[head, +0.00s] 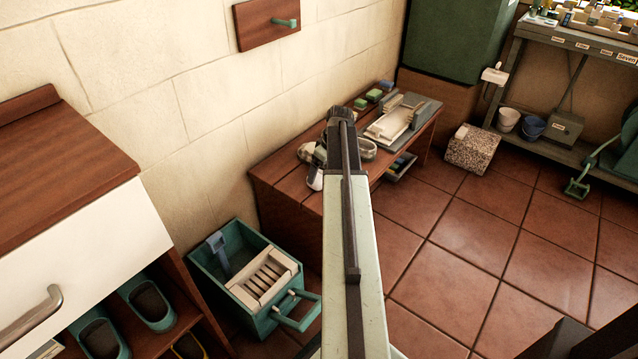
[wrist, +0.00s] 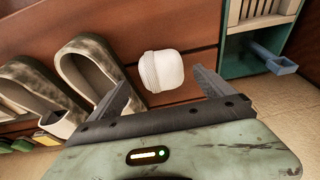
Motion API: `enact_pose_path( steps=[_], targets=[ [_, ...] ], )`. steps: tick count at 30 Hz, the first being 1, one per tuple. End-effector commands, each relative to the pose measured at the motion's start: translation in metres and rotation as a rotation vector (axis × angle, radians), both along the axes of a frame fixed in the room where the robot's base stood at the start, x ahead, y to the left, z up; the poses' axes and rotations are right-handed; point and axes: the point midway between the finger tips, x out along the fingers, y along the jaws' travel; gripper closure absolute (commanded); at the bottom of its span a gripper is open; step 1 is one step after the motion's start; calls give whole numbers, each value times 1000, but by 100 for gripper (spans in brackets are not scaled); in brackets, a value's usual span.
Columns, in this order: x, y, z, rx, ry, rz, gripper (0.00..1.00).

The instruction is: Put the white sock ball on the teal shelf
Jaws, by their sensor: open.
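The white sock ball (wrist: 162,71) lies on the brown wooden bench (wrist: 195,45) in the wrist view. A small white patch at the bench's front edge, beside my arm in the head view, looks like the same ball (head: 315,181). My gripper (wrist: 162,78) is open, with one finger on each side of the ball's near part. The ball appears just beyond the fingertips, and I cannot tell whether they touch it. In the head view my arm hides the fingers. I cannot pick out a teal shelf for certain; a teal box (head: 206,268) stands on the floor left of the bench.
Slip-on shoes (wrist: 88,73) lie close left of the ball. A grey tray (head: 425,108) and sponges (head: 374,95) are farther along the bench. A white-fronted cabinet (head: 90,250) stands at left. Tiled floor (head: 480,240) is free at right.

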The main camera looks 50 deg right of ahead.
Motion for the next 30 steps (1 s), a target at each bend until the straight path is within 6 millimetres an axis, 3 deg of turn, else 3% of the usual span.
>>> enact_pose_path(
  steps=[6, 14, 15, 21, 23, 30],
  targets=[
    [9, 4, -43, 0, 0, 1, 8],
    [11, 4, -44, -1, 0, -1, 8],
    [11, 4, -44, -1, 0, -1, 10],
    [11, 3, -44, 0, 0, -2, 66],
    [11, 3, -44, 0, 0, -2, 79],
    [10, 3, -42, 0, 0, -2, 79]
  ],
)
